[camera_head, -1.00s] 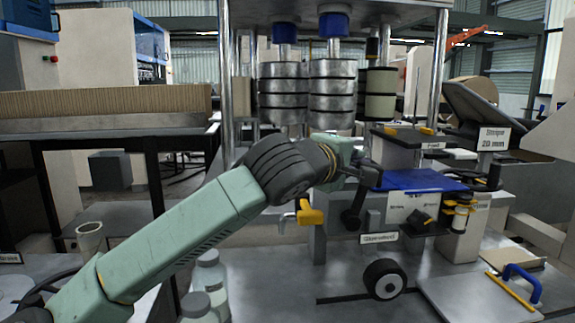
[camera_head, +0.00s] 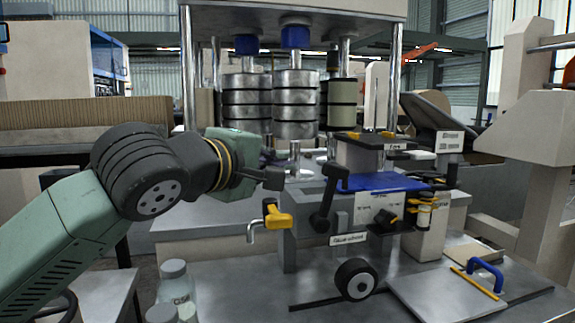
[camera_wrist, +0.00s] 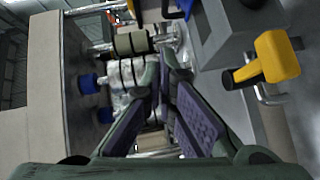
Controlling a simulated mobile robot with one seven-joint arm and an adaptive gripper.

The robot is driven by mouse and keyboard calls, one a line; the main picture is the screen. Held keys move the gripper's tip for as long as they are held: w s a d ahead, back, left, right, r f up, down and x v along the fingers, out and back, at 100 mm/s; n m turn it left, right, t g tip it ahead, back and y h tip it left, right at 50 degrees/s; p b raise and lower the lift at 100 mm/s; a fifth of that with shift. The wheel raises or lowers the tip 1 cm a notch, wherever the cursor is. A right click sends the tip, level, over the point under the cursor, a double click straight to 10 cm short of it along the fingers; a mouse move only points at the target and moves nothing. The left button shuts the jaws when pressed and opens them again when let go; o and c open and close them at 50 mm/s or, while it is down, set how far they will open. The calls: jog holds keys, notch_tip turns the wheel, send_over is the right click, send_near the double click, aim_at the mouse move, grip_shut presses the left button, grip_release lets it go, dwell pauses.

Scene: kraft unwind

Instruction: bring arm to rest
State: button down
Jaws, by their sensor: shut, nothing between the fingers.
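My gripper (camera_head: 276,178) is at the end of the green arm, in the left-middle of the head view, in front of the machine's metal cylinders. It points to the right and is small and dark there. In the wrist view my gripper (camera_wrist: 168,60) shows its purple-padded fingers drawn together with nothing held. A yellow-handled tap (camera_head: 277,217) stands just below my gripper in the head view. The yellow handle also shows at the upper right of the wrist view (camera_wrist: 276,58). My gripper appears apart from it.
The machine has stacked metal cylinders (camera_head: 296,103), a blue plate (camera_head: 375,183) and a black lever (camera_head: 327,200). A black wheel (camera_head: 356,280) and a panel with a blue handle (camera_head: 487,272) are at the front. Bottles (camera_head: 174,285) stand below my arm.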

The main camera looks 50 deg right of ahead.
jog(key=shift+a, duration=0.3)
